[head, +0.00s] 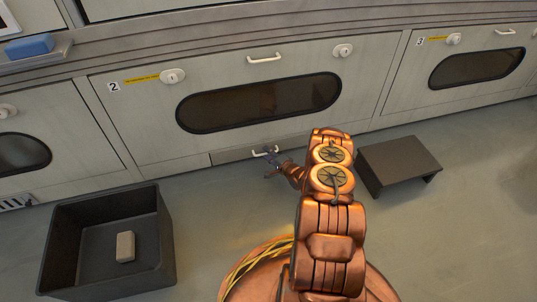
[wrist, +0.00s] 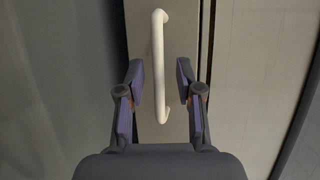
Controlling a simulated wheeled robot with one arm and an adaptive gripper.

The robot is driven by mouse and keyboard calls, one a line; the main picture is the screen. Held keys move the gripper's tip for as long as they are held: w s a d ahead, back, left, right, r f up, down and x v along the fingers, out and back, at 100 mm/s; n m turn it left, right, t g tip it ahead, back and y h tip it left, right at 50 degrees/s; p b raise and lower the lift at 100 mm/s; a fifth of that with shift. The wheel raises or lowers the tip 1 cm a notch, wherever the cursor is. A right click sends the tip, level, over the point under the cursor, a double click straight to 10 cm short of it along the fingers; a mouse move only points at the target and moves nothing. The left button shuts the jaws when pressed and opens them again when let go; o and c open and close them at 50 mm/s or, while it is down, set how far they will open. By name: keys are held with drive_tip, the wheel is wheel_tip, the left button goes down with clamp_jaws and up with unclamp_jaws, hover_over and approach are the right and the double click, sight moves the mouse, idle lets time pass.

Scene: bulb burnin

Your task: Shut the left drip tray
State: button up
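A grey drip tray front (head: 231,157) with a white bar handle (head: 262,153) sits low under the door marked 2. I cannot tell how far out it stands. My gripper (head: 273,167) is low at this handle, with my arm covering the right part of the tray. In the wrist view, my gripper (wrist: 158,75) is open, one finger on each side of the white handle (wrist: 159,45). Gaps show between the handle and both fingers. The handle runs lengthwise there over the tray's pale front (wrist: 140,25).
A dark open bin (head: 62,222) holding a beige block (head: 125,247) stands on the floor at left. A low dark step (head: 400,162) stands right of my arm. Door 2 (head: 140,120) and door 3 (head: 415,92) are shut. A blue block (head: 30,45) lies on the upper ledge.

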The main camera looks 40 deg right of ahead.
drive_tip(key=s+r, duration=0.2)
drive_tip(key=s, duration=0.9)
drive_tip(key=shift+s+d, duration=0.35)
drive_tip(key=shift+d, duration=0.1)
drive_tip(key=shift+r, duration=0.1)
